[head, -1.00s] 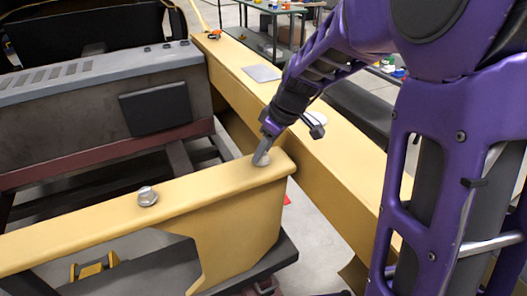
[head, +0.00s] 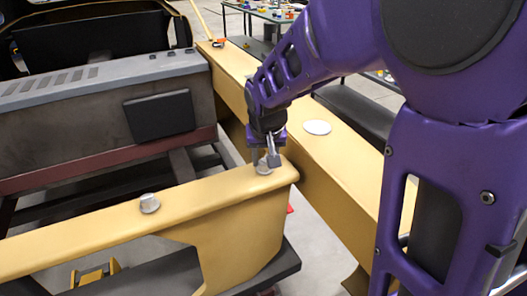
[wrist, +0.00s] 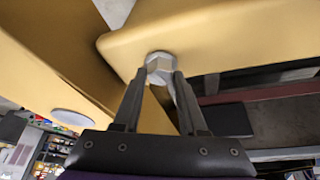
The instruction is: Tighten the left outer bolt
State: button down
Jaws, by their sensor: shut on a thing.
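Two grey hex-head bolts sit on top of the yellow beam (head: 105,231). One bolt (head: 263,168) is near the beam's right end, and the other bolt (head: 149,203) is further left; I cannot tell from the views which is called the left outer one. My gripper (head: 265,160) points down at the end bolt with its fingers shut on the head. In the wrist view my gripper (wrist: 163,78) has one fingertip on each side of this bolt head (wrist: 159,66). The left bolt is untouched and stands clear of the gripper.
A long yellow rail (head: 345,165) runs behind the beam's end, with a white disc (head: 317,127) on top. A grey housing (head: 100,110) with a dark panel stands at the back left. Open space lies above the beam between the bolts.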

jog(key=m+h+b, duration=0.1)
jog(key=m+b, duration=0.1)
jog(key=m+h+b, duration=0.1)
jog(key=m+b, duration=0.1)
jog(key=m, duration=0.1)
jog(key=shift+w+a+m, duration=0.15)
jog(key=shift+a+m, duration=0.05)
jog(key=shift+m, duration=0.1)
jog(key=m+h, duration=0.1)
jog(key=m, duration=0.1)
jog(key=m+g+b, duration=0.1)
jog(key=m, duration=0.2)
jog(key=shift+w+a+r+g+h, duration=0.1)
jog(key=shift+r+g+h, duration=0.1)
jog(key=shift+g+h, duration=0.15)
jog(key=m+g, duration=0.1)
jog(key=m, duration=0.2)
jog(key=m+g+h+p, duration=0.1)
jog(key=m, duration=0.2)
jog(key=shift+w+r+m, duration=0.15)
jog(key=shift+m, duration=0.25)
jog(key=m+g+p, duration=0.1)
jog(key=m, duration=0.1)
jog(key=m+g+p, duration=0.1)
jog(key=m+p, duration=0.1)
jog(key=m, duration=0.1)
jog(key=shift+w+g+y, duration=0.1)
jog(key=shift+g+y, duration=0.15)
jog(key=shift+y, duration=0.1)
jog(key=shift+m, duration=0.3)
